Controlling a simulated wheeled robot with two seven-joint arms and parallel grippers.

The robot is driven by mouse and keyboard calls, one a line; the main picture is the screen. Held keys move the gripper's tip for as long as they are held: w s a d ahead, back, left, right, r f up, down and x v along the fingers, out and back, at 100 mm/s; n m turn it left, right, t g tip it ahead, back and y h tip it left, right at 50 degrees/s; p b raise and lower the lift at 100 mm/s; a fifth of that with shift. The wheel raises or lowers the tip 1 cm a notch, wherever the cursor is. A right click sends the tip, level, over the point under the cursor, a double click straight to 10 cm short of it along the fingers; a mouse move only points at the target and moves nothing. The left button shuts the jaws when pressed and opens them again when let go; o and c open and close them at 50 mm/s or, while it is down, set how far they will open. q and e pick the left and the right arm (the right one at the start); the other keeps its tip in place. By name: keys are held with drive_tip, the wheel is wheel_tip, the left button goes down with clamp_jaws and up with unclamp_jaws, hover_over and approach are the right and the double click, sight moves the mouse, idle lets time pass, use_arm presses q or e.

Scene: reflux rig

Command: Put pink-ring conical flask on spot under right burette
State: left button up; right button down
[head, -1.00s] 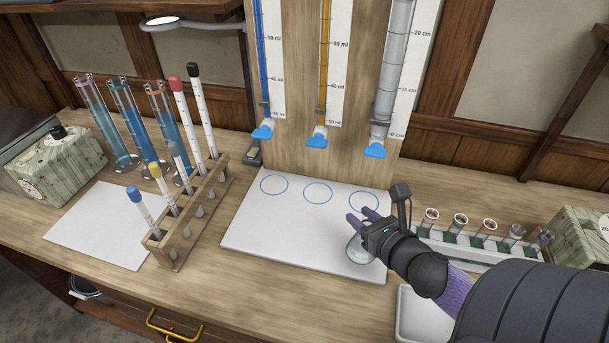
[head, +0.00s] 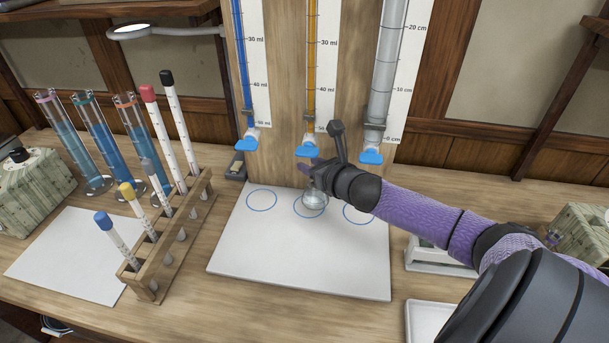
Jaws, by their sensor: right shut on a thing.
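My right gripper (head: 312,170) is shut on a small clear conical flask (head: 314,202). Its neck and any pink ring are hidden by the gripper. The flask is upright or nearly so, at the middle blue circle (head: 297,211) on the white board. I cannot tell whether its base touches the board. Above it hangs the orange-filled burette (head: 311,60) with a blue tap (head: 308,151). A blue-filled burette (head: 243,60) is to its left and a wider grey tube (head: 385,75) to its right. My left gripper is not in view.
The left circle (head: 262,200) is empty; the right circle (head: 352,214) is partly behind my arm. The white board's (head: 300,265) front is clear. A wooden tube rack (head: 150,285) and blue-filled cylinders (head: 97,150) stand left. A white tray (head: 425,320) lies front right.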

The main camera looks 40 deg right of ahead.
drive_tip(key=shift+w+d, duration=0.1)
drive_tip(key=shift+w, duration=0.95)
drive_tip(key=shift+w+f+b, duration=0.15)
drive_tip(key=shift+f+b, duration=0.7)
drive_tip(key=shift+f, duration=0.85)
drive_tip(key=shift+f, duration=0.15)
drive_tip(key=c, duration=0.7)
unclamp_jaws()
drive_tip(key=shift+o, duration=0.2)
